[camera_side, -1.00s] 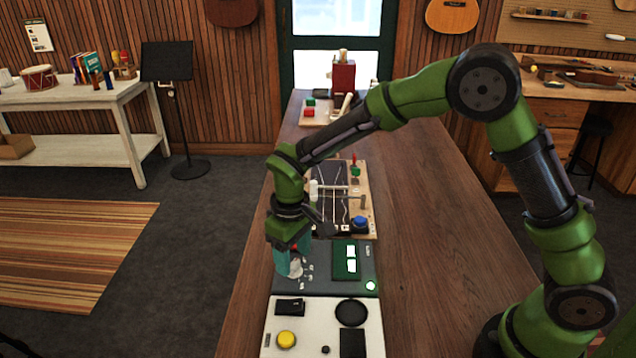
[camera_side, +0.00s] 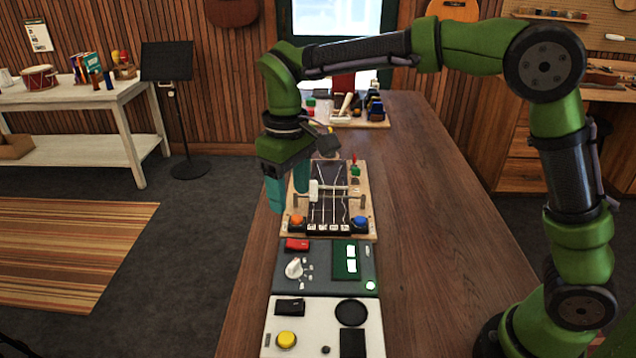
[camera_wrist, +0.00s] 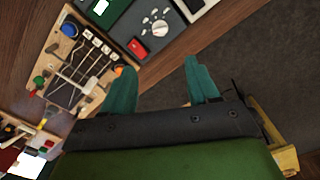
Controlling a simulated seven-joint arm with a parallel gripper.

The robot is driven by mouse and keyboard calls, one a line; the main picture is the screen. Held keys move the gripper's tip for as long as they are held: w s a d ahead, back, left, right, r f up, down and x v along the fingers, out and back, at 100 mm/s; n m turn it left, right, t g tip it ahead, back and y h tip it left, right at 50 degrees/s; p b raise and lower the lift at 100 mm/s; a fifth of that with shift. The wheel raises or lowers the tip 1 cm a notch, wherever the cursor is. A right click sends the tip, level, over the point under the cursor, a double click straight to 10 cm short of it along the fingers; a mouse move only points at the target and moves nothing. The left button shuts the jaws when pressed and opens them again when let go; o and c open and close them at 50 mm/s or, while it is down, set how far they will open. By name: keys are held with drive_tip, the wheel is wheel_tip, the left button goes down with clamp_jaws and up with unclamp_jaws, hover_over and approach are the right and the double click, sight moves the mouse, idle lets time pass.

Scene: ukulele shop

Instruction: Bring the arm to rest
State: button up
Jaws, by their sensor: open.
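My green arm is raised over the wooden workbench (camera_side: 440,220). My gripper (camera_side: 287,204) points down near the bench's left edge, open and empty, with its teal fingers apart. In the side view it overlaps the left side of the wooden board with strings (camera_side: 367,186), held above it. In the wrist view the two teal fingers of my gripper (camera_wrist: 160,78) show with nothing between them. The dark panel with a white knob (camera_side: 294,268) lies nearer the side camera; the knob also shows in the wrist view (camera_wrist: 159,27).
The string board carries an orange button (camera_side: 297,221) and a blue button (camera_side: 360,222). A white panel with a yellow button (camera_side: 286,339) is at the near end. Several items stand on a tray at the far end. The bench's right side is clear.

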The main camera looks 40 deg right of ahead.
drive_tip(key=s+d+r+m+t+y, duration=0.1)
drive_tip(key=s+d+m+t, duration=0.2)
drive_tip(key=s+d, duration=0.3)
drive_tip(key=s+d+r+m+t+y, duration=0.1)
drive_tip(key=s+d, duration=0.5)
drive_tip(key=s, duration=0.6)
drive_tip(key=r+m+t, duration=0.1)
drive_tip(key=m+t, duration=0.1)
drive_tip(key=t, duration=0.1)
drive_tip(key=shift+s+d+r+m, duration=0.15)
drive_tip(key=shift+s+r+m, duration=0.1)
drive_tip(key=shift+m, duration=0.15)
